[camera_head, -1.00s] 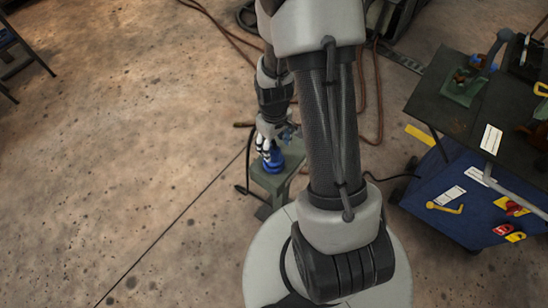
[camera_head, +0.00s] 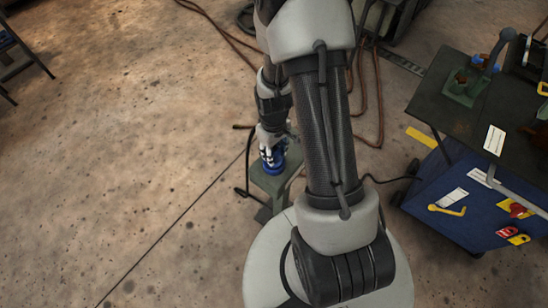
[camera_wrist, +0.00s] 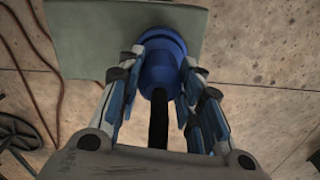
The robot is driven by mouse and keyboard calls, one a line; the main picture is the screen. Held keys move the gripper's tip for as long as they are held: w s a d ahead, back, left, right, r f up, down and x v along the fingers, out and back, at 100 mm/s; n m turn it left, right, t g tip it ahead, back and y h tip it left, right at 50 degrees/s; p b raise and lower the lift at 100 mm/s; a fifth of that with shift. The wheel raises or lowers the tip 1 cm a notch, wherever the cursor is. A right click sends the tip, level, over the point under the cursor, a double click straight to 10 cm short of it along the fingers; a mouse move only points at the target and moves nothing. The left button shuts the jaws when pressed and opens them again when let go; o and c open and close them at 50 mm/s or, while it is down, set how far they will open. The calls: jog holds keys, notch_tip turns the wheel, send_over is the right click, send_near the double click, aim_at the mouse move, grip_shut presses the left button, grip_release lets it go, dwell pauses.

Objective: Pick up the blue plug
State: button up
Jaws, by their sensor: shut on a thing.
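The blue plug (camera_wrist: 160,62) sits between the fingers of my gripper (camera_wrist: 161,92) in the wrist view. It has a wide round collar at its far end, and a black cable (camera_wrist: 158,125) runs from it back toward my wrist. My gripper is shut on the plug from both sides. In the head view the plug (camera_head: 273,169) is at the top of a small green stand (camera_head: 268,185), with my gripper (camera_head: 272,155) over it. I cannot tell whether the plug touches the stand.
A blue cart (camera_head: 455,205) with a dark top holding tools stands at the right. Brown hoses (camera_head: 368,110) and a black cable lie on the floor near the stand.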

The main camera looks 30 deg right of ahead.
jog(key=c, duration=0.5)
jog(key=shift+r, duration=0.1)
